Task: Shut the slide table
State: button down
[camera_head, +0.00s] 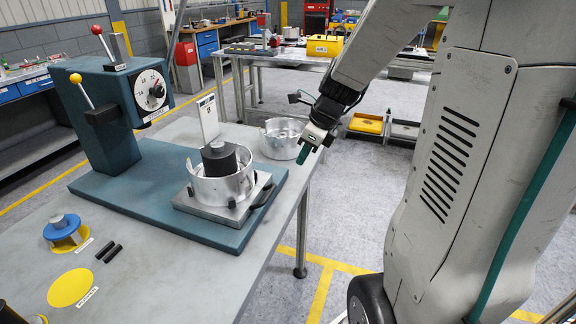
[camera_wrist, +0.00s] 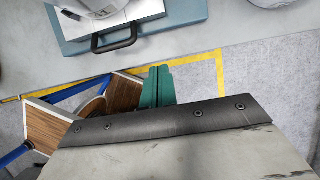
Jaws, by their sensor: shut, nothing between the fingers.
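The slide table (camera_head: 206,208) is a grey metal plate on the teal press base (camera_head: 150,205). It sits out toward the base's right end, clear of the press head (camera_head: 130,92). Its black handle (camera_head: 264,196) is on its right side and also shows at the top of the wrist view (camera_wrist: 115,42). A silver round housing (camera_head: 235,187) with a dark block inside stands on the plate. My gripper (camera_head: 304,153), with green fingers, is shut and empty. It is right of the handle, apart from it, beyond the bench edge. The fingers show in the wrist view (camera_wrist: 157,87).
A second silver housing (camera_head: 281,148) stands behind the base. A blue-topped part (camera_head: 62,226), a yellow disc (camera_head: 70,288) and two black pins (camera_head: 108,253) lie on the front left of the bench (camera_head: 185,285).

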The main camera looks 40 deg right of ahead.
jog(key=x, duration=0.8)
jog(key=shift+a+f, duration=0.1)
jog(key=shift+f, duration=0.2)
jog(key=w+a, duration=0.1)
jog(key=w, duration=0.1)
jog(key=shift+w+a+f, duration=0.35)
jog(key=shift+w+a, duration=0.3)
jog(key=shift+w, duration=0.2)
